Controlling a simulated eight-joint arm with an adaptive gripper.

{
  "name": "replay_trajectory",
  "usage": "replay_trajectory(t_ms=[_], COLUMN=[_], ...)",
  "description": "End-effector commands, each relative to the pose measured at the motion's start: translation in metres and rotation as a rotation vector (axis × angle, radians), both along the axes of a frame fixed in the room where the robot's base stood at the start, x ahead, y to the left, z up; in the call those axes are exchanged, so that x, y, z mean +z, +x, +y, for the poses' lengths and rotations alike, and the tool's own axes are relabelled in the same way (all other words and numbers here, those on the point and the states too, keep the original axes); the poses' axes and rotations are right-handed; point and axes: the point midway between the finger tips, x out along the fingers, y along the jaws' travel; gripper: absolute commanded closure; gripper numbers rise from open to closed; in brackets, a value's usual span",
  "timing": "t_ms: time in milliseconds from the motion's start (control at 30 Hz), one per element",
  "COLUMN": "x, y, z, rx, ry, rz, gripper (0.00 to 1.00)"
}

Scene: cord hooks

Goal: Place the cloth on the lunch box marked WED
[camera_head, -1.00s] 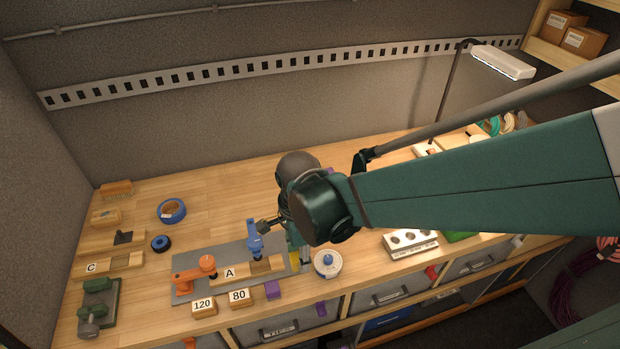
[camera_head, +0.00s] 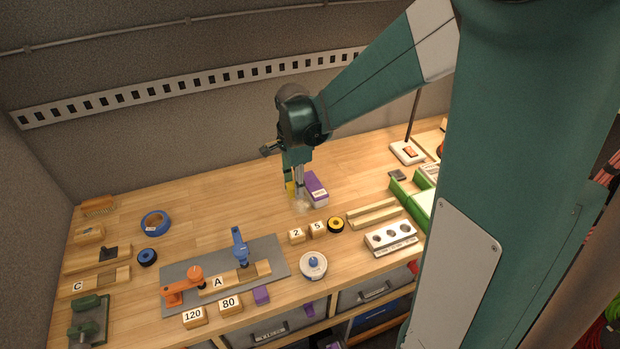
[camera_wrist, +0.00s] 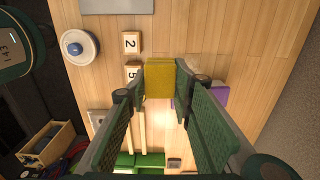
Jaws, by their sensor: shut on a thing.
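My gripper (camera_head: 296,192) is over the middle of the bench in the head view. It is shut on a yellow block-like piece (camera_wrist: 160,72), which shows between the two fingers in the wrist view; only a sliver of this yellow piece (camera_head: 290,187) shows in the head view. I cannot tell whether it is cloth. A purple box (camera_head: 316,184) with a pale front end lies just right of the gripper; its label is too small to read. A pale roundish thing (camera_head: 302,207) is at the fingertips, partly hidden. I see no lunch box that I can read as WED.
Blocks marked 2 (camera_head: 296,236) and 5 (camera_head: 318,229) and a yellow-black roll (camera_head: 335,224) lie in front. A wooden rack (camera_head: 373,214), white holed block (camera_head: 391,238) and green tray (camera_head: 411,197) stand right. The bench (camera_head: 220,200) is clear left of the gripper.

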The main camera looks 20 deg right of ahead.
Motion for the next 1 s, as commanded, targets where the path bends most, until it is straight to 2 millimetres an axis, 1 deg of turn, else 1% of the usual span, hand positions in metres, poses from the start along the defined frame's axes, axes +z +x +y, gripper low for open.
replay_trajectory(t_ms=[33,300,500,700,1000], x=[0.003,0.008,0.008,0.008,0.008], y=[0.012,0.065,0.091,0.103,0.105], z=[-0.010,-0.059,-0.090,-0.105,-0.107], rx=[-0.003,-0.004,-0.003,-0.001,-0.001], ry=[0.000,0.000,0.000,0.000,0.000], rz=[0.000,0.000,0.000,0.000,0.000], gripper=[0.88,0.88,0.88,0.88,0.88])
